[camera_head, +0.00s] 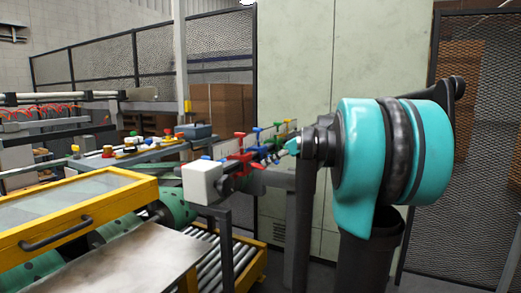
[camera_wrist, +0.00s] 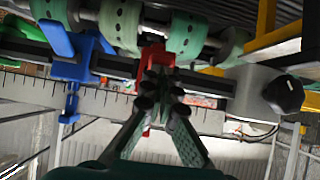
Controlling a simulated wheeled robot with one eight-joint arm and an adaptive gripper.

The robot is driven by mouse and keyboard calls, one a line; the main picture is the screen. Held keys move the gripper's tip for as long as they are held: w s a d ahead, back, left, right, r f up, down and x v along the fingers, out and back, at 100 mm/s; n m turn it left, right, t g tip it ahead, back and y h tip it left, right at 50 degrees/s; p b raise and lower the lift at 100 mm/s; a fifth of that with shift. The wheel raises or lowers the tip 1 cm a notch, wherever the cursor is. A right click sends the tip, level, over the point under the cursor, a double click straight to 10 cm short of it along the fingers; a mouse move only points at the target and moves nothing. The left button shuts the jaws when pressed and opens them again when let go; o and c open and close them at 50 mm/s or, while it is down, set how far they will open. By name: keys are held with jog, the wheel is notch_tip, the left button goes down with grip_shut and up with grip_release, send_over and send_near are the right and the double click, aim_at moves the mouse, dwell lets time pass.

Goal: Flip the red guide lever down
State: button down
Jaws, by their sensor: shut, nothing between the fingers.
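The red guide lever (camera_head: 240,157) stands on the rail among blue, green and yellow ones in the head view. In the wrist view its red piece (camera_wrist: 154,54) sits at the top of the ruled rail, straight beyond my fingertips. My gripper (camera_wrist: 160,78) is shut with nothing between its fingers, its tips overlapping the red piece; I cannot tell whether they touch it. In the head view my gripper (camera_head: 284,149) shows only in small part, right of the red lever, with my arm covering the rest.
A blue lever (camera_wrist: 76,58) is left of the red one in the wrist view. A white block with a black knob (camera_wrist: 262,92) is at the right. In the head view a white block (camera_head: 202,182) ends the rail, and a yellow-framed cover (camera_head: 125,183) lies left.

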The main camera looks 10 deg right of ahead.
jog(key=shift+s+d+f+t+y, duration=0.1)
jog(key=shift+f+t+y, duration=0.6)
jog(key=shift+f+y, duration=0.35)
jog(key=shift+f, duration=0.15)
jog(key=shift+f, duration=0.2)
jog(key=shift+r, duration=0.15)
